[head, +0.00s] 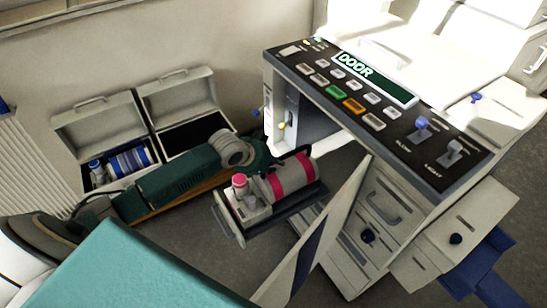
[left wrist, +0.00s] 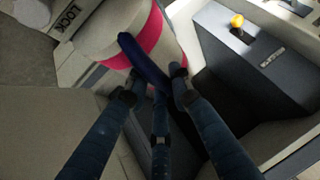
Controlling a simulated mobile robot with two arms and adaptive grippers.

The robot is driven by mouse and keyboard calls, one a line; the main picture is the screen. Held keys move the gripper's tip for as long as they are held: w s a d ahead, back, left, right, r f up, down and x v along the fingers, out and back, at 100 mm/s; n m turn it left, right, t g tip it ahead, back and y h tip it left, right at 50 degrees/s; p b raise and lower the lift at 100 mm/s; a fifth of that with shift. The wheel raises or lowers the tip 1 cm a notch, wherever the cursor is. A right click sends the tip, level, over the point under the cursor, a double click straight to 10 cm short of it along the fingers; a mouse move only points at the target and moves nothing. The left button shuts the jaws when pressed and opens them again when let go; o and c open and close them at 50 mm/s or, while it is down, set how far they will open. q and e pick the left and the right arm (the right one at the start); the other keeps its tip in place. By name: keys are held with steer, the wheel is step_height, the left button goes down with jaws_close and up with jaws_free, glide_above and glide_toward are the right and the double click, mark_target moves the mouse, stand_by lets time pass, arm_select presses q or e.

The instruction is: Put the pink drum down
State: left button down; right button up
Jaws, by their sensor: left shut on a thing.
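The pink drum (head: 287,178) is a pale cylinder with bright pink bands. In the head view it lies on its side at a pulled-out tray (head: 310,198) low in the console; I cannot tell whether the tray bears its weight. My left gripper (head: 268,160) reaches it from behind and is mostly hidden there. In the left wrist view my left gripper (left wrist: 155,80) has its dark fingers at the drum (left wrist: 100,27), one lying across the pink band, and is shut on it. My right gripper is not in view.
The console (head: 345,95) has a DOOR display and several buttons. A half-open panel (head: 330,225) stands right of the tray. A pink-topped fitting (head: 240,183) sits at the tray's left end. An open case at left (head: 62,130) holds a blue-banded drum (head: 130,160).

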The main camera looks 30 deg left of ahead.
arm_select(q)
steer(key=shift+w+f, duration=0.25)
steer(key=shift+f, duration=0.05)
steer(key=c, duration=1.8)
jaws_free()
steer(key=shift+s+f, duration=0.2)
steer(key=shift+f, duration=0.15)
steer(key=shift+c, duration=0.2)
steer(key=o, duration=0.3)
steer(key=shift+r, duration=0.1)
steer(key=shift+s+r, duration=0.15)
steer(key=shift+r, duration=0.1)
steer(key=v, duration=1.1)
steer(key=shift+s+r+p, duration=0.25)
steer(key=shift+p, duration=0.05)
